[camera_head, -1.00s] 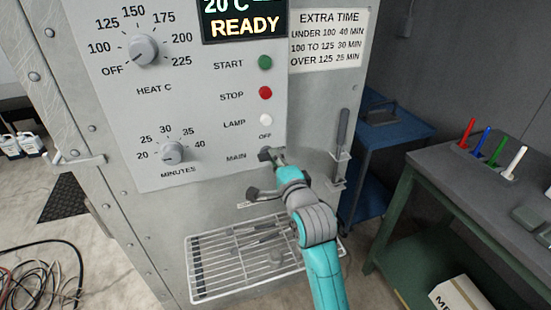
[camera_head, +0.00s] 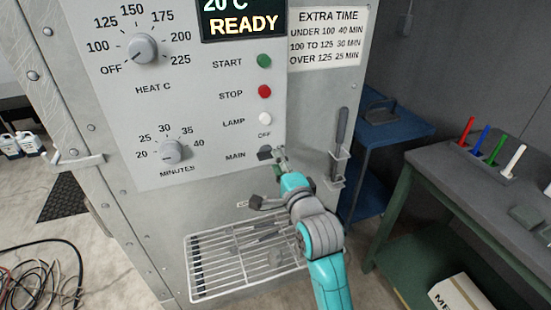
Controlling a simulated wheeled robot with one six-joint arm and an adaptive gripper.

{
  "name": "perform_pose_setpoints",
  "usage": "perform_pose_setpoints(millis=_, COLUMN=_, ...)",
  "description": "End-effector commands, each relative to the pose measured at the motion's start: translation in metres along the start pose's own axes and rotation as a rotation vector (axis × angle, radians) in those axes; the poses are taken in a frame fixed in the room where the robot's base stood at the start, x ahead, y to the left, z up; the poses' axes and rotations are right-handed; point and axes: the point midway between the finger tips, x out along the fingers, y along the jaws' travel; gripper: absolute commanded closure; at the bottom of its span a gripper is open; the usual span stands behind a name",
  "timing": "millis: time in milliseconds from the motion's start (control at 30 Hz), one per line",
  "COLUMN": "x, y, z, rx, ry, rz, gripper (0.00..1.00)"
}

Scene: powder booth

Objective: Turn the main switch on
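The main switch (camera_head: 265,153) is a small dark control at the lower right of the grey control panel (camera_head: 200,110), beside the word MAIN and under the word OFF. Its exact position is too small to tell. My gripper (camera_head: 280,158) is just right of the switch, its tip close to the panel's lower right edge. A narrow gap seems to show between the tip and the switch; contact cannot be told for sure. The fingers are too small to show whether they are open or shut.
The display (camera_head: 244,20) reads 20 C and READY. Heat (camera_head: 144,48) and minutes (camera_head: 171,152) knobs and green, red and white buttons sit nearby. A wire rack (camera_head: 215,275) juts out below. A dark-handled tool (camera_head: 342,128) hangs right of the panel.

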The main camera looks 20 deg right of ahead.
Motion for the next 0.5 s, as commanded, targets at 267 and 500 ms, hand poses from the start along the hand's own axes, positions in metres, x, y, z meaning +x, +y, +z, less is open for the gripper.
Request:
perform_pose_setpoints(millis=267, x=-0.057, y=0.001, z=0.0, rx=0.0, ry=0.001, rz=0.001, gripper=0.62)
perform_pose_setpoints(millis=500, x=-0.085, y=0.001, z=0.0, rx=0.0, ry=0.001, rz=0.001, gripper=0.62)
